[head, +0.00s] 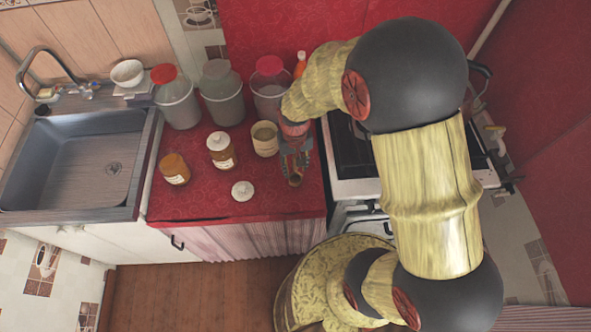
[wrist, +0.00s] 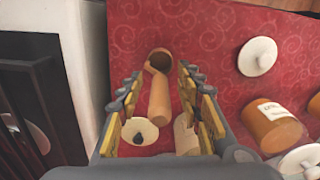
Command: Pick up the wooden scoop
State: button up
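The wooden scoop (wrist: 158,98) lies on the red counter cloth in the wrist view, with its round hollow cup at the far end and its handle running back toward me. In the head view only a small part of the scoop (head: 296,180) shows below my gripper (head: 293,158). In the wrist view my gripper (wrist: 160,98) is open, with one finger on each side of the handle. Gaps show between the handle and both fingers. The rear end of the handle is close to a pale round thing with a dark spot, and contact there cannot be told.
An open beige canister (head: 264,139) stands just left of my gripper. A white lid (head: 243,190) and two brown jars (head: 174,169) (head: 221,151) are further left. Large glass jars (head: 222,95) line the back. The stove (head: 350,150) is close on the right, the sink (head: 75,160) far left.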

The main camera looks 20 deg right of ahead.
aim_at(295, 156)
jog(key=shift+c, duration=0.8)
jog(key=c, duration=0.8)
jog(key=shift+r, duration=0.1)
jog(key=shift+r, duration=0.6)
notch_tip(295, 156, up, 2)
jog(key=shift+r+p, duration=0.25)
jog(key=shift+p, duration=0.45)
jog(key=s+r+p, duration=0.3)
jog(key=s+r, duration=0.6)
jog(key=s, duration=0.5)
jog(key=shift+a, duration=0.3)
